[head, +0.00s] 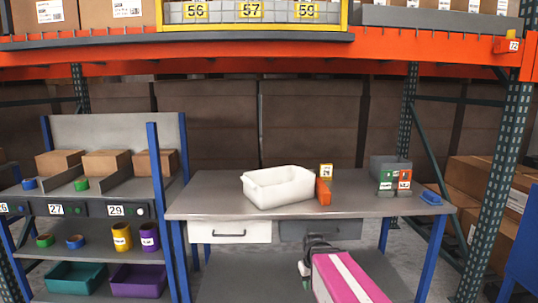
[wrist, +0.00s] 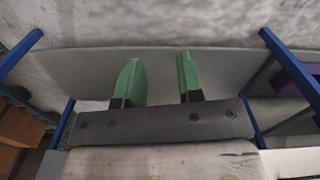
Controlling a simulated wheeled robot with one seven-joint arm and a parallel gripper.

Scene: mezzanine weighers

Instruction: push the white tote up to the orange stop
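The white tote (head: 279,190) stands upright and looks empty on the grey metal bench (head: 218,203). The small upright orange stop (head: 323,192) is close at its right end; I cannot tell whether they touch. My pink and white arm rises in front of the bench, its dark end below the front edge in the head view. My gripper (wrist: 157,80) shows in the wrist view with two green fingers apart and nothing between them. The tote and stop are not recognisable in the wrist view.
The bench's left part is clear. A shelf rack (head: 108,163) with boxes stands left.

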